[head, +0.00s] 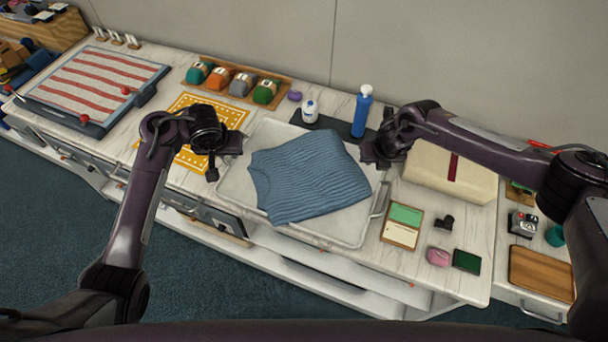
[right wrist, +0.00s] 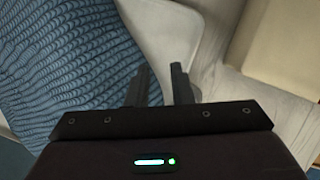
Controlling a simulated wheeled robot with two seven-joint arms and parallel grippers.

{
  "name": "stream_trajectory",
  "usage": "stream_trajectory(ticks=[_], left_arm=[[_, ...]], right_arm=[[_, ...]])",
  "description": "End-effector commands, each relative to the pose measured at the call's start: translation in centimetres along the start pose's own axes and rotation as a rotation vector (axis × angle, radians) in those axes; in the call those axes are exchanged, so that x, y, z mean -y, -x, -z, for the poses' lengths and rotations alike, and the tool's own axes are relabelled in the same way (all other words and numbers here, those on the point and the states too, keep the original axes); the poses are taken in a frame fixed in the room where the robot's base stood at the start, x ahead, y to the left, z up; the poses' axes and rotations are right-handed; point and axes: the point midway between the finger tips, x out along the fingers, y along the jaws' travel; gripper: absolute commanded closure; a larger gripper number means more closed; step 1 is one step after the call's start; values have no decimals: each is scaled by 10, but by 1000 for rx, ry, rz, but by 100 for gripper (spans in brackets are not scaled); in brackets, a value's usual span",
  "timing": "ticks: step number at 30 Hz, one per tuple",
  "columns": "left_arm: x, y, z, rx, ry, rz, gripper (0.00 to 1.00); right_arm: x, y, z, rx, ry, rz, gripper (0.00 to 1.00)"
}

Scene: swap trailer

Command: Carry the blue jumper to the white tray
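The blue ribbed jumper (head: 310,178) lies folded in the white tray (head: 345,234) in the middle of the counter; it also shows in the right wrist view (right wrist: 60,65). My left gripper (head: 224,160) is at the tray's left side, its two fingers apart and nothing between them. My right gripper (head: 374,153) is at the tray's upper right, beside the jumper. In the right wrist view its fingers (right wrist: 161,70) stand a little apart with no jumper between them. Part of the tray's right rim is hidden behind the right gripper.
A blue bottle (head: 362,111) and a small white bottle (head: 310,112) stand behind the tray. A cream box (head: 450,172) with a dark red band is at the right.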

Motion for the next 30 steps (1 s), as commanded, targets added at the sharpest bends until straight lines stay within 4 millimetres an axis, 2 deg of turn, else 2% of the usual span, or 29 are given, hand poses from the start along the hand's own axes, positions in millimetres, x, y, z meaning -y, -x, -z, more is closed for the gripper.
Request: stream_trajectory(ticks=[3, 6, 12, 17, 23, 30], left_arm=[[-3, 22, 0, -2, 4, -7, 80], [-4, 34, 1, -3, 3, -10, 80], [-2, 48, 0, -1, 1, -5, 80], [-1, 51, -1, 1, 1, -2, 80], [0, 51, -1, 1, 0, -1, 80], [0, 51, -1, 1, 0, -1, 80]], right_arm=[[0, 0, 0, 0, 0, 0, 79], [0, 0, 0, 0, 0, 0, 79], [0, 0, 0, 0, 0, 0, 79], [0, 4, 0, 1, 0, -1, 79], [0, 34, -1, 3, 1, -2, 79], [0, 86, -1, 2, 1, -2, 79]])
